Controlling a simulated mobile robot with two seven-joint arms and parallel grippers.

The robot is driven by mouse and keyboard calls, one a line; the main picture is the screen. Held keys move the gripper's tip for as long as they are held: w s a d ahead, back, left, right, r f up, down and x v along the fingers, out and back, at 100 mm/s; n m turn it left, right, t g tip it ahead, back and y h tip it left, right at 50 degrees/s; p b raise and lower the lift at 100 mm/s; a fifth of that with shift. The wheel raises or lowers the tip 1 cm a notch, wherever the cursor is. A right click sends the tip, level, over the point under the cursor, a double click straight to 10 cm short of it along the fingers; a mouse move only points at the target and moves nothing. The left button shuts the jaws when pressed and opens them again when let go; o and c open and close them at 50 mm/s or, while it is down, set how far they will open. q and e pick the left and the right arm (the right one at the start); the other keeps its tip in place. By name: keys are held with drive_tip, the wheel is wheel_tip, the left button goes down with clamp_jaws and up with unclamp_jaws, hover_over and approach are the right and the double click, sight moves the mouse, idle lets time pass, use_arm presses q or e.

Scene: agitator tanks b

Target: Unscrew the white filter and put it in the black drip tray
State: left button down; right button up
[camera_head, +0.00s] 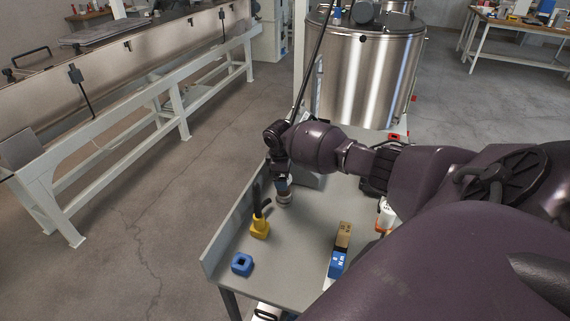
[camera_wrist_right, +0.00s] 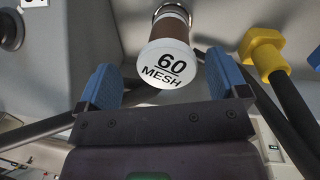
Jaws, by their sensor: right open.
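In the right wrist view the white filter (camera_wrist_right: 168,64) shows its round end face, lettered "60 MESH", with a brown body and a metal ring behind it. My right gripper (camera_wrist_right: 160,80) is open, with one blue finger on each side of the filter's white end; I see no clear contact. In the head view my right gripper (camera_head: 283,185) points down over the grey bench, just above a small pale round part (camera_head: 284,199), most of it hidden. I cannot make out the black drip tray for certain; my right arm covers part of the bench. My left gripper is not in view.
A yellow piece with a black handle (camera_head: 260,228) stands left of my right gripper. A blue block (camera_head: 242,264) with a hole lies at the bench's (camera_head: 295,255) front left. A blue-and-white box (camera_head: 337,263) lies to the right. A steel tank (camera_head: 365,75) stands behind.

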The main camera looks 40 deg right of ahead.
sight(281, 194)
idle(0.3)
drive_tip(key=shift+f+b, duration=0.65)
drive_tip(key=shift+f, duration=0.6)
drive_tip(key=c, duration=1.3)
drive_tip(key=n+p, duration=0.1)
drive_tip(key=n, duration=0.3)
drive_tip(key=shift+s+t, duration=0.1)
drive_tip(key=shift+t, duration=0.2)
drive_tip(key=n, duration=0.5)
drive_tip(key=shift+t+y, duration=0.3)
drive_tip(key=shift+n, duration=1.3)
